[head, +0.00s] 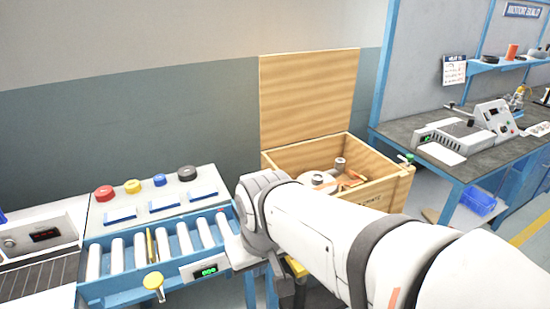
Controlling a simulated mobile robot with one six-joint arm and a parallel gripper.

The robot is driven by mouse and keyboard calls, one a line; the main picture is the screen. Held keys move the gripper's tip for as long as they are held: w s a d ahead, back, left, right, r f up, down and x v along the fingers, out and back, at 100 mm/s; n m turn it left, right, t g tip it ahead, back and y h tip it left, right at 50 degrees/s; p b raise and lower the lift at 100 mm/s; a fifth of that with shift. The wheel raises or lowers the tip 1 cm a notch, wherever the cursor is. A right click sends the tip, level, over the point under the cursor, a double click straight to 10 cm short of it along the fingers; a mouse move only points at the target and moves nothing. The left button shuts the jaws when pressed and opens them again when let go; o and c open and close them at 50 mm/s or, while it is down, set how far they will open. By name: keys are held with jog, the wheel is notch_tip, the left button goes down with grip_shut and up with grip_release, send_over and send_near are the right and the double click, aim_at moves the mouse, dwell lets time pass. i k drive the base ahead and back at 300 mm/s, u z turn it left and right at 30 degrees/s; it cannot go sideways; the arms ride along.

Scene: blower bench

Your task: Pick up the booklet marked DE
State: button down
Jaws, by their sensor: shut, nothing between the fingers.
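No booklet marked DE can be made out in the head view. My white arm reaches in from the lower right and covers the middle of the view. Its far end bends down beside the roller conveyor, and I cannot make out the gripper's fingers there. What lies behind and under the arm is hidden.
A blue-framed roller conveyor (130,253) is at left, below a panel (150,190) with several coloured buttons. An open wooden crate (377,189) holding parts stands behind my arm, lid raised. A dark-topped workbench (453,182) with devices is at right.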

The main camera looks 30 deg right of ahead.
aim_at(209, 191)
jog(key=u, duration=0.1)
jog(key=k, duration=0.35)
jog(key=z, duration=1.1)
jog(key=i, duration=0.95)
jog(key=z, duration=0.25)
